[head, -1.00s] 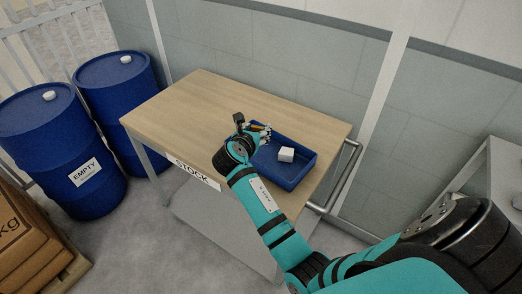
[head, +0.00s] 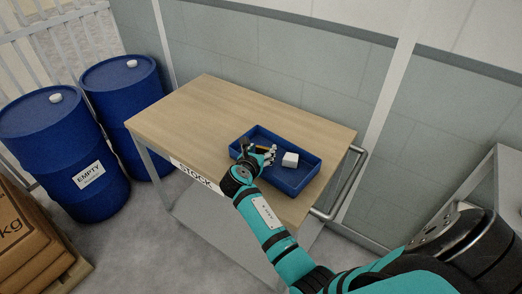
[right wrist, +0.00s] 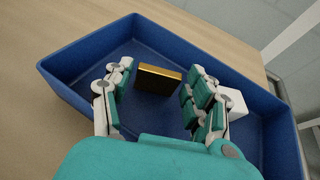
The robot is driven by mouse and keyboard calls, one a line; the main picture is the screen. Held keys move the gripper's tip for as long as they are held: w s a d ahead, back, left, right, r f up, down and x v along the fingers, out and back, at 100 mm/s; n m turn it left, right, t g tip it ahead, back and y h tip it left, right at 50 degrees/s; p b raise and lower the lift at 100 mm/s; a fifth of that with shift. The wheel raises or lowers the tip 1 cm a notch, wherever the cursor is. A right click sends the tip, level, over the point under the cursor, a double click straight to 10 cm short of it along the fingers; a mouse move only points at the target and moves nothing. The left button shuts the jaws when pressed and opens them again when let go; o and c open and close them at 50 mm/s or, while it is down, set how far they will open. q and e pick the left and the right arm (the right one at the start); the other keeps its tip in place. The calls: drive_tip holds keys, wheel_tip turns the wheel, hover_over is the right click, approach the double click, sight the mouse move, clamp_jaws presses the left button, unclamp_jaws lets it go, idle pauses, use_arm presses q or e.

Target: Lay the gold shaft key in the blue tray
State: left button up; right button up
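The gold shaft key (right wrist: 158,77) shows in the right wrist view as a small block with a bright gold top edge and a dark near face. It is inside the outline of the blue tray (right wrist: 75,58), near the far wall; whether it rests on the floor is hard to tell. My right gripper (head: 259,156) is over the left part of the tray (head: 308,184). In the wrist view its fingers are spread either side of the key, with gaps showing between. In the head view the key (head: 262,149) is a small gold sliver, mostly hidden. My left gripper is out of view.
A white block (head: 290,159) sits in the tray, right of my right gripper. The tray stands on a wooden-topped STOCK table (head: 205,105) whose left part is clear. Blue drums (head: 65,150) stand left of the table, and a metal rail (head: 345,190) runs along its right end.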

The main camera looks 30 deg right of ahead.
drive_tip(key=shift+o, duration=1.1)
drive_tip(key=shift+r, duration=0.2)
drive_tip(key=v, duration=1.2)
drive_tip(key=shift+r, duration=0.1)
